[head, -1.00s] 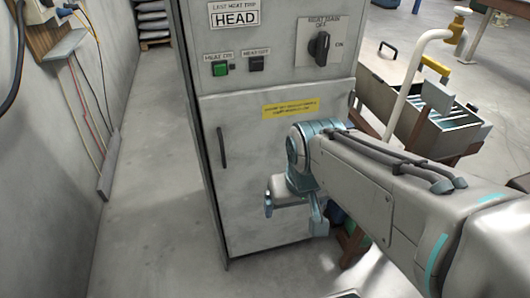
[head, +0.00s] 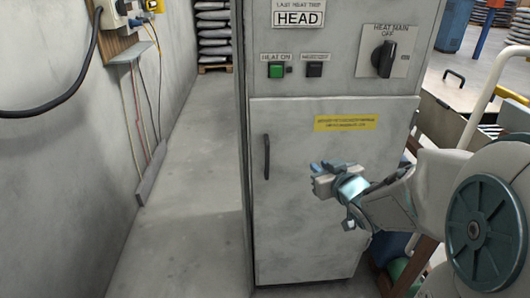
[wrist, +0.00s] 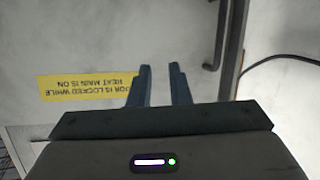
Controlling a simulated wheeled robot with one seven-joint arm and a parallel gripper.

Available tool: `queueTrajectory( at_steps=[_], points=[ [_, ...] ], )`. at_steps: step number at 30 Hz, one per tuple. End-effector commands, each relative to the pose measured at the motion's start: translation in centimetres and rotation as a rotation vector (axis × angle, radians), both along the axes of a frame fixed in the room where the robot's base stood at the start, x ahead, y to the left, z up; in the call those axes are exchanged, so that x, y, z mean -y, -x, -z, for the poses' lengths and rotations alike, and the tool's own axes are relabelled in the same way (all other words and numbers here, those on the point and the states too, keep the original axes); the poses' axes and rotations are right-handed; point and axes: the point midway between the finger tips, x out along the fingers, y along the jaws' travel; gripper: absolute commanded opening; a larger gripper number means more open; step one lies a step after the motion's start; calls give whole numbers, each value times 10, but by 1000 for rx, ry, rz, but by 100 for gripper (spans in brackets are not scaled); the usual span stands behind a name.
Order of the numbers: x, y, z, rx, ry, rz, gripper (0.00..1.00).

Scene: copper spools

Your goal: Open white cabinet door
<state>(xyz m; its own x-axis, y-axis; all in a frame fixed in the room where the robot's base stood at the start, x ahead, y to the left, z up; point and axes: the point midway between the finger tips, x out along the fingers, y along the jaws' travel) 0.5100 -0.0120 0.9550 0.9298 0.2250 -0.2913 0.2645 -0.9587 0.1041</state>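The white cabinet door (head: 310,220) is shut, with a dark vertical handle (head: 266,157) near its left edge. The handle also shows in the wrist view (wrist: 219,40), at the upper right. My gripper (head: 318,178) is in front of the door, right of the handle and apart from it, with its fingers towards the left. In the wrist view my gripper (wrist: 163,68) has two dark fingers with a gap between them and nothing held. A yellow label (head: 346,123) on the door reads that it is locked while heat main is on.
Above the door are a black heat main knob (head: 384,58), upright towards OFF, a green button (head: 276,70) and a black button (head: 314,70). A wall (head: 60,190) with cables stands left, with clear floor (head: 190,220) between. A metal bin (head: 450,115) is at right.

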Motion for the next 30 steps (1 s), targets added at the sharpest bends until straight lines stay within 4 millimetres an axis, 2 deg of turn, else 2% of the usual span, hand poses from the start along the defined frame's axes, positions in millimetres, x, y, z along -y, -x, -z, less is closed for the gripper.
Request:
queueTrajectory(
  at_steps=[1, 6, 13, 17, 23, 30],
  points=[
    [-6, -2, 13, 35, -26, -49, 17],
    [-32, 0, 22, 144, -124, -219, 17],
    [-49, 10, 24, 214, -218, -351, 17],
    [-54, 8, 23, 222, -230, -369, 17],
    [-72, -15, 23, 222, -229, -371, 17],
    [-103, -58, 23, 221, -228, -370, 17]
  ],
)
